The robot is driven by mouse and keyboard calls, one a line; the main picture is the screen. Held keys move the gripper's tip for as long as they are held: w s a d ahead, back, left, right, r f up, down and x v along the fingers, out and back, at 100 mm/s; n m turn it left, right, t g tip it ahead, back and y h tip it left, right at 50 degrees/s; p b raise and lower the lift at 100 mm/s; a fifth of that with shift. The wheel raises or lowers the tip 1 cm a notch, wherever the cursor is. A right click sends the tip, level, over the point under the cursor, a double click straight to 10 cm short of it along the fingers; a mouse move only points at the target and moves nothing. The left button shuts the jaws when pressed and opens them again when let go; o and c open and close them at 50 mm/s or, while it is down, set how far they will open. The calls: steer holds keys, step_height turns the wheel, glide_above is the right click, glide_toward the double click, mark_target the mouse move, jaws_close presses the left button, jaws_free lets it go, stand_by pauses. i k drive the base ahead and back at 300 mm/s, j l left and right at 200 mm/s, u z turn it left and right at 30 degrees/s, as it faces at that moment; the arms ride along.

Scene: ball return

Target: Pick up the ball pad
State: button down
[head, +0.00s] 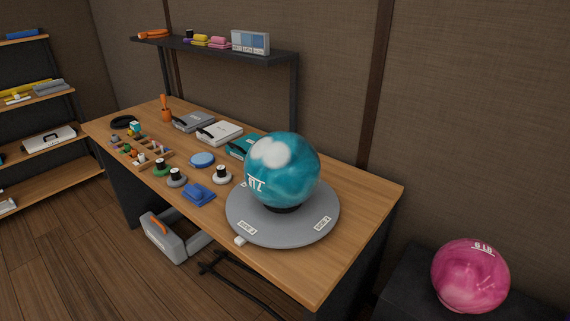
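No thing in the head view is plainly marked as the ball pad. A blue pad-like piece with a raised block on top (198,195) lies on the wooden table (352,202), left of the round grey stand. A round blue disc (202,159) lies farther back on the table. A large teal and white ball (290,182) rests on a dark ring on the round grey stand (312,224). My gripper is not in view.
Several small spools, including a white one (222,175), and a wooden organiser (142,151) crowd the table's left half. Cases lie along the back. A pink ball (470,275) sits on a dark box at right. A grey case (172,240) stands on the floor.

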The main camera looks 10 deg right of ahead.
mark_target(222, 176)
steer(key=i+j, duration=0.25)
steer(key=i, duration=0.15)
steer(key=i+j, duration=0.2)
steer(key=i, duration=0.25)
steer(key=i+j, duration=0.25)
steer(key=i, duration=0.15)
steer(key=i+j, duration=0.2)
steer(key=i, duration=0.2)
